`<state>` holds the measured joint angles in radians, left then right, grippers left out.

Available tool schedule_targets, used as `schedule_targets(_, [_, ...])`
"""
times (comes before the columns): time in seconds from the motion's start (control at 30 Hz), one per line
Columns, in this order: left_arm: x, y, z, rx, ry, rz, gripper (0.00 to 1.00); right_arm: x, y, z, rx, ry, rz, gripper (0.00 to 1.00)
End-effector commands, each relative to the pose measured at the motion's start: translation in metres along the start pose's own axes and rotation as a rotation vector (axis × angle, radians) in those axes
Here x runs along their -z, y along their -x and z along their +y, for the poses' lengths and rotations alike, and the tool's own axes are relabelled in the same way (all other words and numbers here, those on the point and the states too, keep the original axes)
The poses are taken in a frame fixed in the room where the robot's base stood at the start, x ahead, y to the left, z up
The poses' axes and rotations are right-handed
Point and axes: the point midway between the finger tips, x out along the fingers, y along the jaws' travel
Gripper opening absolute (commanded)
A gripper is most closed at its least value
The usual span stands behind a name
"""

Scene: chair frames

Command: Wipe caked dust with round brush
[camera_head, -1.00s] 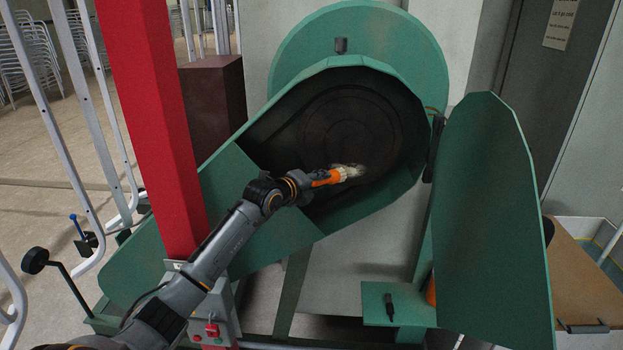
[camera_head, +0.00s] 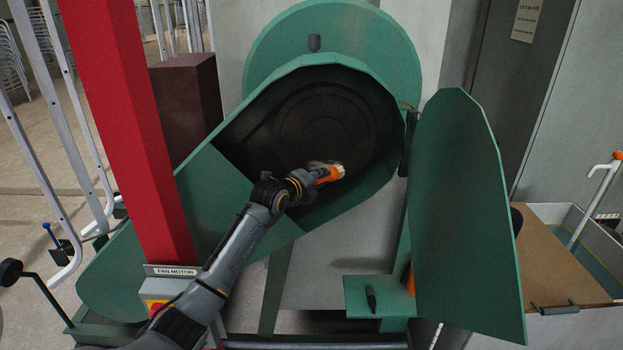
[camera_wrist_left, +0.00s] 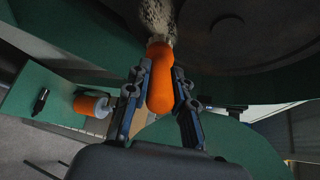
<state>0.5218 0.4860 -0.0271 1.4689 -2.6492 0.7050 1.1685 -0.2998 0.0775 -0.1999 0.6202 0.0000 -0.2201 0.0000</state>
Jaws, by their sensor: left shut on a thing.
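My left gripper (camera_head: 310,180) is inside the open green housing and is shut on the orange handle of the round brush (camera_head: 329,174). In the left wrist view the handle (camera_wrist_left: 159,80) sits between the two fingers (camera_wrist_left: 158,100), with pale bristles (camera_wrist_left: 157,18) beyond it. The bristles are at a pale, crumbly patch of caked dust (camera_head: 318,164) on the lower part of the dark round disc (camera_head: 325,115); I cannot tell whether they touch it. The arm hides the lower left of the opening. My right gripper is not in view.
The green hinged door (camera_head: 465,215) stands open at the right. A small green shelf (camera_head: 355,300) holds a black marker-like item (camera_head: 371,298); an orange cylinder (camera_wrist_left: 92,104) is beside it. A red post (camera_head: 125,130) stands left, near my arm.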

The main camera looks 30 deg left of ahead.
Motion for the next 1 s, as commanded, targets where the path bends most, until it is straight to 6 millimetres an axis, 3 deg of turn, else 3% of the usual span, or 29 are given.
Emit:
schedule_targets(0.37, [0.013,-0.009,-0.009,0.001,0.002,0.000,0.00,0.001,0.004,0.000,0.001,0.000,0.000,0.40])
schedule_targets(1.0, [-0.016,0.012,0.010,0.001,0.000,-0.001,0.00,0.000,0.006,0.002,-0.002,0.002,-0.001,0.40])
